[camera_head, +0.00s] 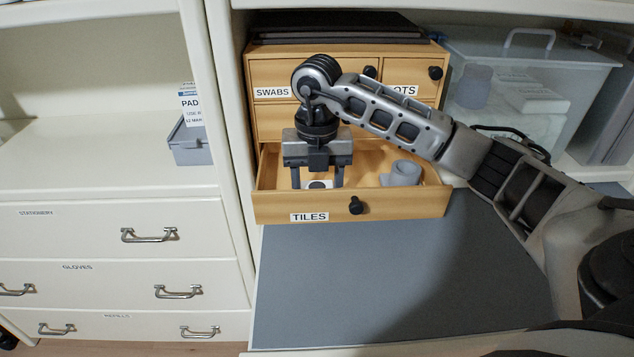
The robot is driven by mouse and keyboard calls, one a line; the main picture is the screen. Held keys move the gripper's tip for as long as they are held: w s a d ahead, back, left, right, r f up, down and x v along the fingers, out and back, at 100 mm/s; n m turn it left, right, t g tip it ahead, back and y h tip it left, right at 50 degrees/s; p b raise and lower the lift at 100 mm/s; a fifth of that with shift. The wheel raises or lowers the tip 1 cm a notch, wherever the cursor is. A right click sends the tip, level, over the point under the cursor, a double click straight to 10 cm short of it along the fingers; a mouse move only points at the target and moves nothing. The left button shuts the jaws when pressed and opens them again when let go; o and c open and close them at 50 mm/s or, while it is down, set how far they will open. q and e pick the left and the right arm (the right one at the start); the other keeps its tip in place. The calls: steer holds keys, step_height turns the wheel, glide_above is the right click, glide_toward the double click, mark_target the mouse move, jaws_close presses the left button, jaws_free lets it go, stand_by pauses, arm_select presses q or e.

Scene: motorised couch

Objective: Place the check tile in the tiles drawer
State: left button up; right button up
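The tiles drawer (283,207), a wooden drawer labelled TILES with a black knob, is pulled open at the bottom of a small wooden chest. The check tile (319,184), small and white with a dark mark, is inside the drawer on the left, just behind its front wall, which hides its lower edge. My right gripper (318,184) points down into the drawer. Its two fingers are spread on either side of the tile, with a small gap seeming to show. My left gripper is not in view.
A grey cylindrical piece (402,173) lies in the drawer's right part. A clear lidded bin (530,80) stands right of the chest. A grey mat (370,280) in front is clear. White drawers (120,240) and a grey box (188,141) are at left.

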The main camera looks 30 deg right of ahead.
steer(key=shift+f, duration=0.15)
steer(key=o, duration=1.1)
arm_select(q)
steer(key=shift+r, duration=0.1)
arm_select(e)
steer(key=shift+r, duration=0.4)
arm_select(q)
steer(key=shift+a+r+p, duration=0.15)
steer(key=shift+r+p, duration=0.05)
steer(key=shift+p, duration=0.75)
arm_select(e)
step_height(320, 180, up, 12)
steer(key=shift+f, duration=0.2)
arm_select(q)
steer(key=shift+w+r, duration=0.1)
arm_select(e)
steer(key=shift+f, duration=0.1)
